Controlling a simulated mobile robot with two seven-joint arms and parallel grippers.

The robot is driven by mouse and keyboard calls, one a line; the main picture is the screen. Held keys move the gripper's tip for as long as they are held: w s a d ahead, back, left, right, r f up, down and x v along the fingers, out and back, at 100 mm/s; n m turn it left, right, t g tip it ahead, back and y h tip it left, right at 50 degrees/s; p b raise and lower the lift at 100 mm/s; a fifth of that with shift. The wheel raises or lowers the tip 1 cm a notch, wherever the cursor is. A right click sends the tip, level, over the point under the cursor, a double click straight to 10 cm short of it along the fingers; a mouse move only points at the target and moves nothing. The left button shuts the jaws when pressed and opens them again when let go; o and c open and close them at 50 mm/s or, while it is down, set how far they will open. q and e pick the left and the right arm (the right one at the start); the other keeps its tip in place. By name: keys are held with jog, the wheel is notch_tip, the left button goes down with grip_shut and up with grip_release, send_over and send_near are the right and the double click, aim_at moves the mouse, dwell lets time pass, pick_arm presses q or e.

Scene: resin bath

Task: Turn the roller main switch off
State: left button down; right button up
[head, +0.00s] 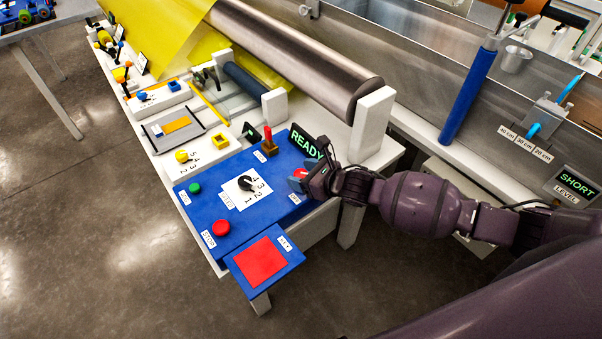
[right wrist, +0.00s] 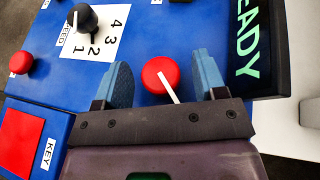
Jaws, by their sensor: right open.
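The main switch (right wrist: 158,72) is a round red knob with a white pointer bar, on the blue control panel (head: 214,206). In the right wrist view it shows between my open fingers, and its pointer slants down toward the lower right. In the head view only a bit of its red top (head: 300,173) shows beside my gripper. My right gripper (head: 301,180) is at the panel's right edge, with one blue-padded finger on each side of the knob, and it also shows in the right wrist view (right wrist: 161,80). I cannot tell whether the fingers touch it. My left gripper is not in view.
A green READY display (head: 307,143) stands close to my right gripper. The panel also has a black speed dial (head: 245,183), a red-handled lever (head: 268,138), a green button (head: 195,188) and a red button (head: 221,228). A red key pad (head: 261,262) is in front. A steel roller (head: 300,60) lies behind.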

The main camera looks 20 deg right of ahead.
jog(key=shift+w+a+f, duration=0.15)
jog(key=shift+w+a, duration=0.05)
jog(key=shift+w, duration=0.05)
jog(key=shift+c, duration=0.2)
